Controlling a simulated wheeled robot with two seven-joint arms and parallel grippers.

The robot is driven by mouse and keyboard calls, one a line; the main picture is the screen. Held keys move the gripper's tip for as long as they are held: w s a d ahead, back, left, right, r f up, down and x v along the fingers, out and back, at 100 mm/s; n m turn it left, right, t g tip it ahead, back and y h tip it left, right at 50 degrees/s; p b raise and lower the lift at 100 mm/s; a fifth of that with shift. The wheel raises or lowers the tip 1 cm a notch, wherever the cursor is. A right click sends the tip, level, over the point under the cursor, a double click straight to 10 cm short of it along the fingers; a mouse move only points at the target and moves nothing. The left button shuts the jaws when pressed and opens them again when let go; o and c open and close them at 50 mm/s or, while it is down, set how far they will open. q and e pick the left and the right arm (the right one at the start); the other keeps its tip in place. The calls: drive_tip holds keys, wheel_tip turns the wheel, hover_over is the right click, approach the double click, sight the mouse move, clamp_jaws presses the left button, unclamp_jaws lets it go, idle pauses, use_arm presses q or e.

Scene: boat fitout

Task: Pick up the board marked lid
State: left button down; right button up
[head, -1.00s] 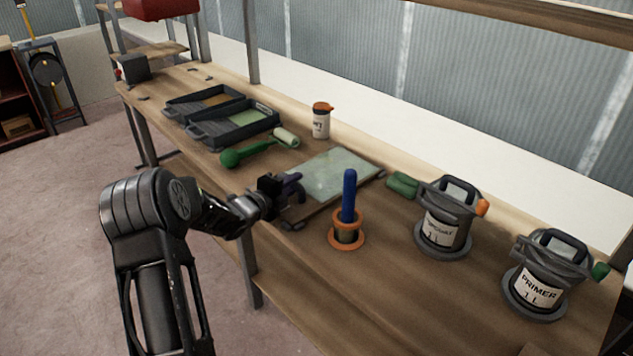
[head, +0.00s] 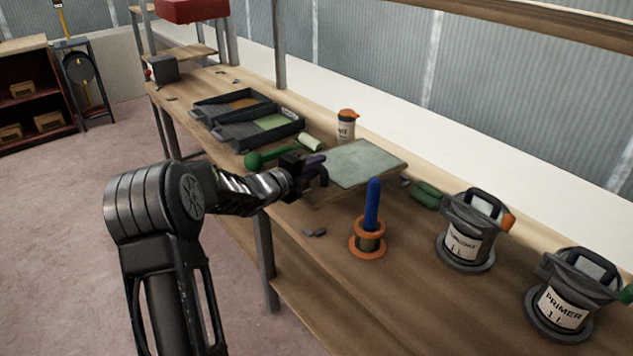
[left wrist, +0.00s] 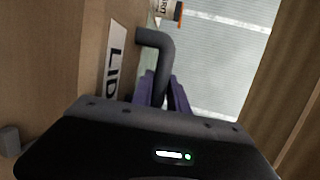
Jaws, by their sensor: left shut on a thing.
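The board marked lid (head: 366,163) has a pale green top and a wooden edge. It appears raised a little above the workbench in the head view. My left gripper (head: 312,168) is at its near left side, shut on the board's dark handle. In the left wrist view, the purple fingers (left wrist: 163,92) close around the bent grey handle (left wrist: 160,45), beside a white label (left wrist: 115,58) reading LID. The fingertip contact is partly hidden. My right gripper is not in view.
Paint cans (head: 465,235) stand right, black trays (head: 255,125) left, a bottle (head: 346,126) behind.

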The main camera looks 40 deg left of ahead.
use_arm(q)
drive_tip(key=shift+r, duration=1.4)
